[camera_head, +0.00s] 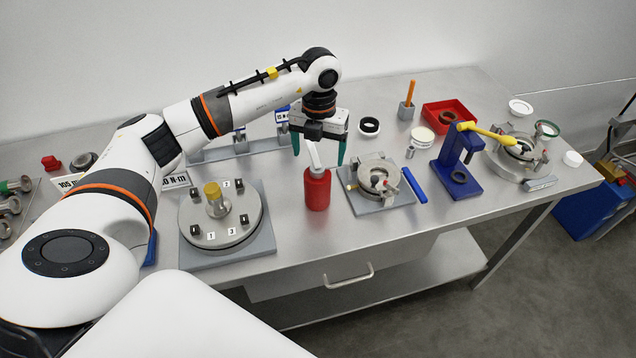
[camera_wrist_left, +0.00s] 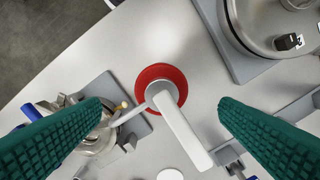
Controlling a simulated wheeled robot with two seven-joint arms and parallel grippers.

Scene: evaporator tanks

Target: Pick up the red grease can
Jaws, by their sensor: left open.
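The red grease can (camera_head: 317,192) stands upright on the steel table, near its front edge, with a pale spout or handle on top. In the left wrist view the can (camera_wrist_left: 154,76) is seen from above, its white top part reaching toward the lower right. My left gripper (camera_head: 318,155) has green fingers and is open above and just behind the can. In the left wrist view the open fingers (camera_wrist_left: 163,125) lie on either side of the can's top part, and neither touches the can's body. My right gripper is in neither view.
A round plate fixture (camera_head: 245,230) stands left of the can. A clamp fixture (camera_head: 380,200) stands close on its right, with a blue bar (camera_head: 415,185) beside it. A blue press (camera_head: 455,165) and a red tray (camera_head: 450,108) are farther right. The table's front strip is clear.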

